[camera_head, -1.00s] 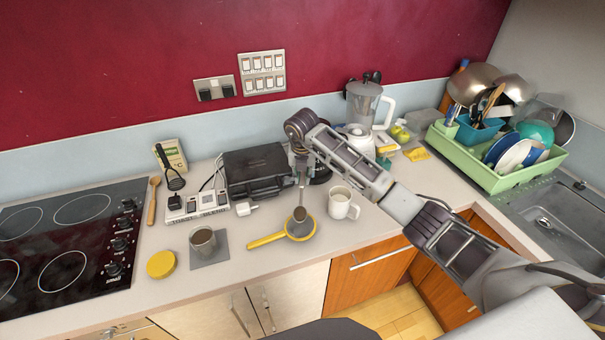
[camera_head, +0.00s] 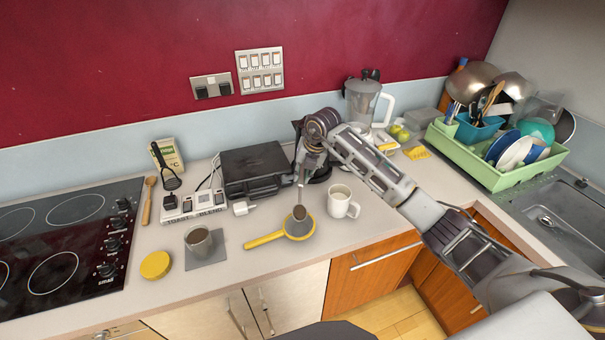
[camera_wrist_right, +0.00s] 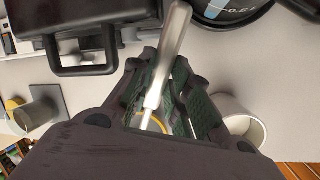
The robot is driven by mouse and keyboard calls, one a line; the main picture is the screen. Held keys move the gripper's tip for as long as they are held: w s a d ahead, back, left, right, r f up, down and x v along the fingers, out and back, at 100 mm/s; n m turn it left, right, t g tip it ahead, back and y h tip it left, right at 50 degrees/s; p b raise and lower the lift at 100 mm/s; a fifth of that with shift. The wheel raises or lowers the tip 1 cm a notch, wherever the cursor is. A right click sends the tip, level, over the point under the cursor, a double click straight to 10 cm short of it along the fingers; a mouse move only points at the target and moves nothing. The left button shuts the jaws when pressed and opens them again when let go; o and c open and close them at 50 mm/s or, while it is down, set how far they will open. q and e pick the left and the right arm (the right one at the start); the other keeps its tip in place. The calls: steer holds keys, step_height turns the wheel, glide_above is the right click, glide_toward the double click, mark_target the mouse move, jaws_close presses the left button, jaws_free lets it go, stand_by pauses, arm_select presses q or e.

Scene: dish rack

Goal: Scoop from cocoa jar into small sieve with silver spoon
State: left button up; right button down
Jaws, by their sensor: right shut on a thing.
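My right gripper (camera_head: 308,152) is shut on the silver spoon (camera_head: 301,185), which hangs down nearly upright. The spoon (camera_wrist_right: 165,62) also shows between the fingers in the right wrist view. Its lower end is over or in the small yellow sieve (camera_head: 268,239); I cannot tell whether it touches. The sieve lies on the counter with its handle to the left. The cocoa jar (camera_head: 198,240) stands open on a grey mat (camera_head: 209,262) left of the sieve. A yellow lid (camera_head: 155,265) lies left of the jar. My left gripper is not in view.
A white mug (camera_head: 341,203) stands just right of the sieve. A black appliance (camera_head: 255,168) and a socket strip (camera_head: 192,204) are behind. A blender (camera_head: 361,105) and green dish rack (camera_head: 495,170) stand right. The hob (camera_head: 65,240) is left.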

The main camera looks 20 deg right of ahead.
steer(key=shift+d+f+t+y+b, duration=0.15)
steer(key=shift+f+t+y+b, duration=0.15)
steer(key=shift+y+b, duration=0.7)
steer(key=shift+b, duration=0.6)
steer(key=shift+r+y, duration=0.1)
steer(key=shift+y, duration=0.3)
steer(key=shift+r, duration=0.1)
